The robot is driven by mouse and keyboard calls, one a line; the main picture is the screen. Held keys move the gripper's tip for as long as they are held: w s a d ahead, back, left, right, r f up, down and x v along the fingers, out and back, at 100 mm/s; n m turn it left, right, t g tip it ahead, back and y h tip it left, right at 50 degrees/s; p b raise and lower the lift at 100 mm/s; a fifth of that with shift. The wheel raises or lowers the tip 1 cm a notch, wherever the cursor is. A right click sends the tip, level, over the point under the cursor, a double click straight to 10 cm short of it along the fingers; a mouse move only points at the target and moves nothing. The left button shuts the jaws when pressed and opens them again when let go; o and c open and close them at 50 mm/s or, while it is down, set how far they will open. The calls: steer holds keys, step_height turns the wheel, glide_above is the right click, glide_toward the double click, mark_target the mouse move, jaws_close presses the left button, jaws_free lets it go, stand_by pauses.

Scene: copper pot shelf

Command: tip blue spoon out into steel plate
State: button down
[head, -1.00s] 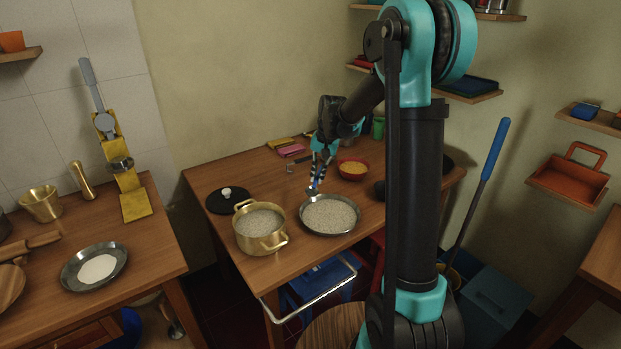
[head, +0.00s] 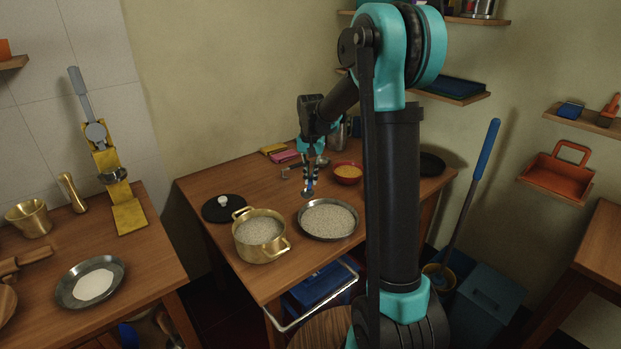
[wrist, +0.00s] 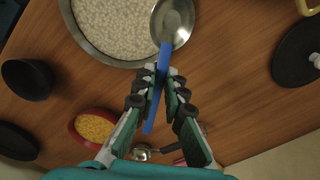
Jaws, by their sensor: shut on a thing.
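The blue spoon (wrist: 161,80) has a blue handle and a round steel bowl (wrist: 177,22). My gripper (wrist: 159,72) is shut on its handle; in the head view my gripper (head: 309,184) is just behind the steel plate (head: 304,229). The steel plate (wrist: 70,33) is round and holds pale grains (wrist: 115,22). In the wrist view the spoon's bowl overlaps the plate's right rim; its height above the plate is unclear. The bowl looks shiny grey, and I cannot tell whether anything lies in it.
A brass pot (head: 262,247) with pale grains stands left of the plate, with a black lid (head: 223,208) behind it. A red bowl (head: 348,174) of yellow grains is behind right. Another plate (head: 70,297) with white contents is on the left table.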

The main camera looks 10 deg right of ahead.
mark_target(311, 180)
steer(key=shift+r, duration=2.95)
